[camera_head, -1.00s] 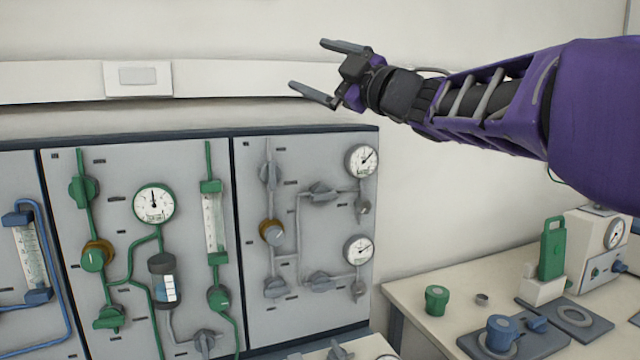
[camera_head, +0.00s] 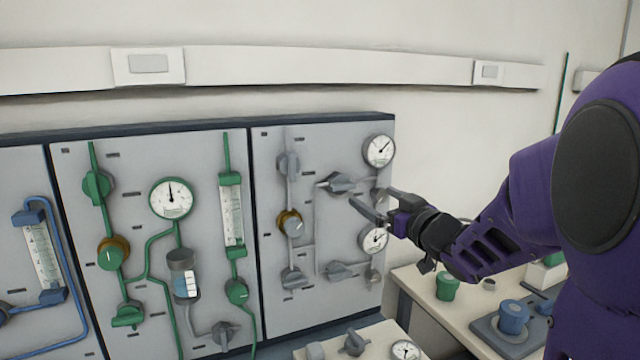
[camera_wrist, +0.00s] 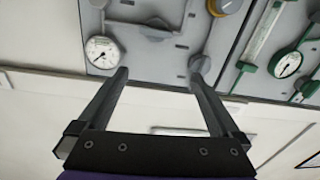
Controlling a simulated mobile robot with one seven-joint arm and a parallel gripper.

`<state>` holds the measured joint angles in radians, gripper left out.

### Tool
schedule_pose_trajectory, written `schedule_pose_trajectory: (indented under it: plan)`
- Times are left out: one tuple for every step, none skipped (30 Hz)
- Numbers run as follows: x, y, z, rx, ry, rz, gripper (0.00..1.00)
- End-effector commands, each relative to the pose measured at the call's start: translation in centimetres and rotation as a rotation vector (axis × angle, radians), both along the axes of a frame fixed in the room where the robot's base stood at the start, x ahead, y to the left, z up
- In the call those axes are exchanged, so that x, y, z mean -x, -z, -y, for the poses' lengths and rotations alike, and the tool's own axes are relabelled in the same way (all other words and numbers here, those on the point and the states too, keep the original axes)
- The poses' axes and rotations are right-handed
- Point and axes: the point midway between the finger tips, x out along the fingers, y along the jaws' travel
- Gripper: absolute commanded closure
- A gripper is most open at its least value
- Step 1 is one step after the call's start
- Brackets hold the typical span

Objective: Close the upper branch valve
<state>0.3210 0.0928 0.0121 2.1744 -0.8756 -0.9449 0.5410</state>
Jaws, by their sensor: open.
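The upper branch valve (camera_head: 338,183) is a grey knob on the upper horizontal pipe of the right-hand grey panel. Its handle looks roughly level, along the pipe. In the wrist view, which sees the panel upside down, the valve (camera_wrist: 157,27) sits beyond the fingertips, between their lines. My gripper (camera_head: 370,202) is open and empty, in front of the panel, to the right of and slightly below the valve in the head view. The fingers appear apart from the valve. My gripper (camera_wrist: 158,76) also shows open in the wrist view, with the upper gauge (camera_wrist: 103,50) near one fingertip.
The lower branch valve (camera_head: 338,270) and lower gauge (camera_head: 374,239) sit below. A brass-collared knob (camera_head: 290,223) and another grey valve (camera_head: 288,163) are on the left pipe. A green-piped panel (camera_head: 140,180) adjoins. A bench (camera_head: 425,285) with several items stands at the lower right.

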Motion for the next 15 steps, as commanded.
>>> schedule_pose_trajectory:
  plan:
    - [0.3, 0.7, 0.9, -0.024, 0.02, -0.018, 0.0]
    - [0.5, 1.1, 1.2, -0.036, 0.027, -0.026, 0.0]
    - [0.6, 1.5, 1.5, -0.05, 0.034, -0.035, 0.0]
    - [0.8, 1.7, 1.8, -0.057, 0.039, -0.04, 0.0]
    - [0.8, 1.9, 1.8, -0.064, 0.042, -0.045, 0.0]
    - [0.9, 2.1, 2.0, -0.071, 0.046, -0.049, 0.0]
    - [0.9, 2.2, 2.1, -0.074, 0.047, -0.05, 0.0]
    - [0.8, 2.2, 2.0, -0.077, 0.048, -0.052, 0.0]
    - [0.6, 2.3, 2.0, -0.077, 0.048, -0.053, 0.0]
    - [0.4, 2.3, 1.9, -0.078, 0.047, -0.053, 0.0]
    - [0.1, 2.3, 1.8, -0.079, 0.047, -0.052, 0.0]
    - [-0.4, 2.3, 1.6, -0.077, 0.047, -0.053, 0.0]
    - [-0.8, 2.3, 1.5, -0.077, 0.046, -0.053, 0.0]
    - [-1.3, 2.3, 1.3, -0.077, 0.045, -0.053, 0.0]
    - [-2.1, 2.3, 1.0, -0.079, 0.045, -0.054, 0.0]
